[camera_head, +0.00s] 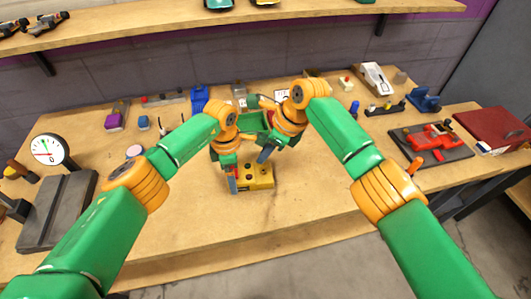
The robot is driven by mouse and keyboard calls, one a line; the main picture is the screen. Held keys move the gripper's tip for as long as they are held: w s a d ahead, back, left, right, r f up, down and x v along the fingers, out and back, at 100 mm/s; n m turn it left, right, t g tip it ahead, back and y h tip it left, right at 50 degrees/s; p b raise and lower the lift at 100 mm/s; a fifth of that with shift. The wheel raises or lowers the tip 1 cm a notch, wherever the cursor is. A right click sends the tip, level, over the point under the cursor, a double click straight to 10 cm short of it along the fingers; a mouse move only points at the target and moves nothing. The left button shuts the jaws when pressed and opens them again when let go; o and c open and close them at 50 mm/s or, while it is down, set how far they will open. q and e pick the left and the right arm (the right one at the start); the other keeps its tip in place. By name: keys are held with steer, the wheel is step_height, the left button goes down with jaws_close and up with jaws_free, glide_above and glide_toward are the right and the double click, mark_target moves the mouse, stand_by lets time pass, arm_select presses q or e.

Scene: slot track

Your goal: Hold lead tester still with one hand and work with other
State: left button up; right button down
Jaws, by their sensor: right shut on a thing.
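A yellow block-shaped device with dark round spots on top, which looks like the lead tester (260,175), stands near the front middle of the workbench. My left gripper (232,184) points down at its left side, close against it. Whether its jaws grip the device or only touch it, I cannot tell. My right gripper (263,155) is tilted above and just behind the device. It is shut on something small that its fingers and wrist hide.
A green tray (253,122) stands behind my grippers. A red vise-like tool (432,138) lies on a dark board at the right. The bench's front strip is clear.

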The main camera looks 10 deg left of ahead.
arm_select(q)
steer(key=o, duration=0.9)
steer(key=shift+o, duration=0.2)
step_height(320, 180, up, 8)
steer(key=shift+f, duration=0.2)
steer(key=shift+r, duration=0.3)
steer(key=shift+d, duration=0.1)
